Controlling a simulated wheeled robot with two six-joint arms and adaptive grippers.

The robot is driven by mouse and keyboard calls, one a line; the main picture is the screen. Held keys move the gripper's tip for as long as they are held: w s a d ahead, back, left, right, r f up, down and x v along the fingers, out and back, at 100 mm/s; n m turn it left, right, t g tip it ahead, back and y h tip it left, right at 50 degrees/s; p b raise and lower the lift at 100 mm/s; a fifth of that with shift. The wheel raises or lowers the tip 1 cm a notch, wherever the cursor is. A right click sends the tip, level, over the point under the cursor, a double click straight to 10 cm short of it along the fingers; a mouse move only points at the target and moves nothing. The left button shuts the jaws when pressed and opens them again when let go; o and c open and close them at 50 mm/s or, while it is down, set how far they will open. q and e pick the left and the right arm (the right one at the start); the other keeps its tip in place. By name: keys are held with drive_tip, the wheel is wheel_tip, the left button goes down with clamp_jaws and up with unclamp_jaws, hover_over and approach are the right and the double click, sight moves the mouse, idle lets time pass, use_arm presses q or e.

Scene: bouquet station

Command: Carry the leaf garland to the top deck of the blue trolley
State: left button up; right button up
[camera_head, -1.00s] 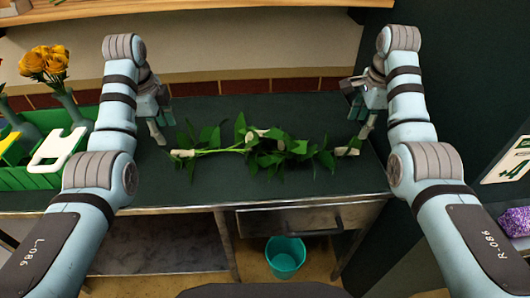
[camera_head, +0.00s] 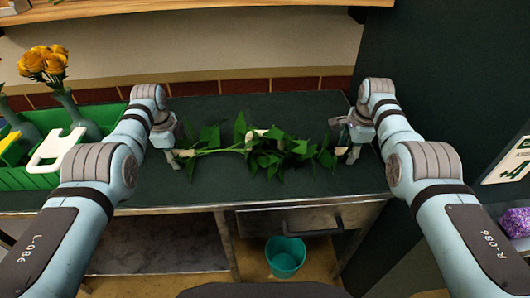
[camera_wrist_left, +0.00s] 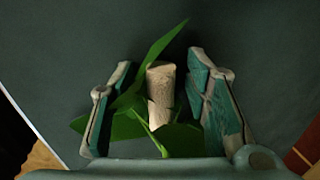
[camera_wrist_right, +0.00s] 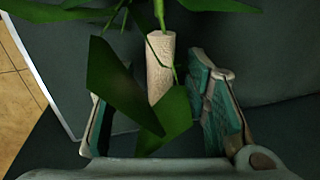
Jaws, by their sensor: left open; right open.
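The leaf garland (camera_head: 268,149) lies across the dark green worktop (camera_head: 260,108), with green leaves along a stem and a pale wooden piece at each end. My left gripper (camera_head: 180,163) is open at its left end. In the left wrist view the wooden end piece (camera_wrist_left: 160,92) stands between the open fingers (camera_wrist_left: 160,110), not gripped. My right gripper (camera_head: 350,155) is open at the right end. In the right wrist view that wooden end piece (camera_wrist_right: 160,68) lies between the open fingers (camera_wrist_right: 160,110), with leaves partly covering it. The blue trolley is not seen.
A teal bucket (camera_head: 286,256) stands on the floor below. A dark wall (camera_head: 450,80) rises at the right, with a purple item (camera_head: 514,222) nearby.

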use_arm(q)
drive_tip(key=shift+c, duration=0.6)
use_arm(e)
drive_tip(key=shift+c, duration=0.6)
use_arm(q)
clamp_jaws()
use_arm(e)
clamp_jaws()
use_arm(q)
drive_tip(key=shift+r, duration=0.1)
use_arm(e)
drive_tip(key=shift+r, duration=0.1)
